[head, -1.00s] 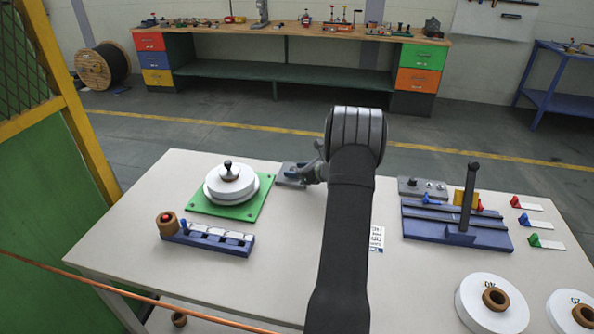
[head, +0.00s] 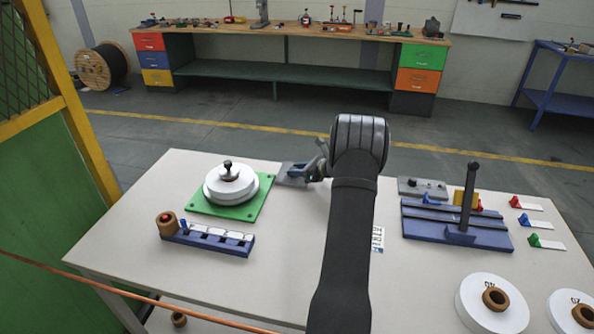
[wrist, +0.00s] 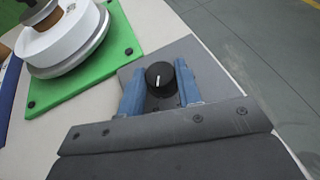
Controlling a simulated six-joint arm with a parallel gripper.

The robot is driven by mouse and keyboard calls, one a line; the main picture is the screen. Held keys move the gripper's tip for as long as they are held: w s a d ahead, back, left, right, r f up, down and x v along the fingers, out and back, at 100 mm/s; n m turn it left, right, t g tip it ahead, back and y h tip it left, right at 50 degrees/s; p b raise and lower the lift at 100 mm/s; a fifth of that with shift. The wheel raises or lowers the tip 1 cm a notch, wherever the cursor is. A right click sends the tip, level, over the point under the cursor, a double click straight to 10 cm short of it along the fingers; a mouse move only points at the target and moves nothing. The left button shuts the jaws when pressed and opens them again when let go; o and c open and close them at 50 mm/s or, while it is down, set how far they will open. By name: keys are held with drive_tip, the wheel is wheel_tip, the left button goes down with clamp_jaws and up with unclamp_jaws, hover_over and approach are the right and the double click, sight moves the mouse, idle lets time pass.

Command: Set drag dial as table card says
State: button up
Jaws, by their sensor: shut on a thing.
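The drag dial is a black round knob (wrist: 161,79) with a white pointer line, on a grey plate (head: 289,178) that lies on the table. In the wrist view my gripper (wrist: 160,84) has its two blue fingers on either side of the knob, shut on it. The pointer line points nearly straight up in that view, leaning slightly right. In the head view my gripper (head: 318,172) reaches the plate from the right, and the knob is hidden. The table card (head: 377,239) is a small white printed card, partly covered by my arm; its text is too small to read.
A green plate (head: 257,202) with stacked white discs stands left of the dial. A blue rack (head: 206,241) lies in front of it. A blue fixture with a black post (head: 468,203) stands at right, with white spools (head: 470,305) at the front right.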

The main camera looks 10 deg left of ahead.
drive_tip(key=n+g, duration=0.4)
drive_tip(key=g, duration=0.1)
drive_tip(key=shift+w+y, duration=0.3)
drive_tip(key=shift+w+n+g+h, duration=0.15)
drive_tip(key=shift+n+g+h, duration=0.25)
drive_tip(key=shift+n+g, duration=1.6)
drive_tip(key=shift+g, duration=0.2)
drive_tip(key=o, duration=1)
drive_tip(key=shift+c, duration=0.2)
drive_tip(key=shift+r, duration=0.1)
drive_tip(key=r, duration=0.2)
drive_tip(key=d+r, duration=0.1)
drive_tip(key=r, duration=0.1)
drive_tip(key=shift+d+r, duration=0.1)
drive_tip(key=shift+r, duration=0.3)
drive_tip(key=s+d+r, duration=0.3)
drive_tip(key=d+r, duration=0.3)
drive_tip(key=d, duration=0.4)
drive_tip(key=shift+a, duration=0.1)
